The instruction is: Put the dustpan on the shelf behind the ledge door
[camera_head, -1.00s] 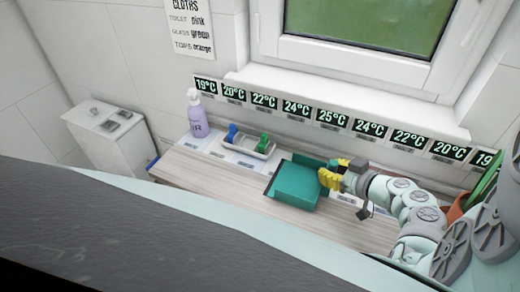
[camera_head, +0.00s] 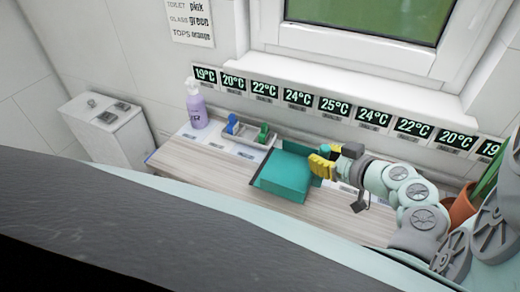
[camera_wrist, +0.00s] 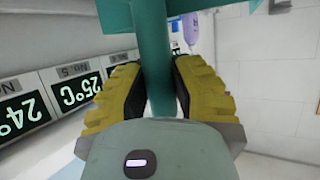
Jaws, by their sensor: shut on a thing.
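The teal dustpan (camera_head: 283,177) shows in the head view over the wooden ledge top, right of the small tray. Whether it touches the wood is unclear. My gripper (camera_head: 320,164), with yellow fingers, is at its right end. In the wrist view my gripper (camera_wrist: 153,95) is shut around the teal handle (camera_wrist: 155,60), one finger on each side. The broad pan runs off the top of that view. I cannot make out the ledge door or the shelf behind it.
A purple spray bottle (camera_head: 195,105) stands at the ledge's left end. The tray (camera_head: 240,139) beside it holds blue and green items. A terracotta pot (camera_head: 460,211) stands at right near my arm. A white cabinet (camera_head: 108,135) is at left. Bare wood (camera_head: 215,174) shows left of the dustpan.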

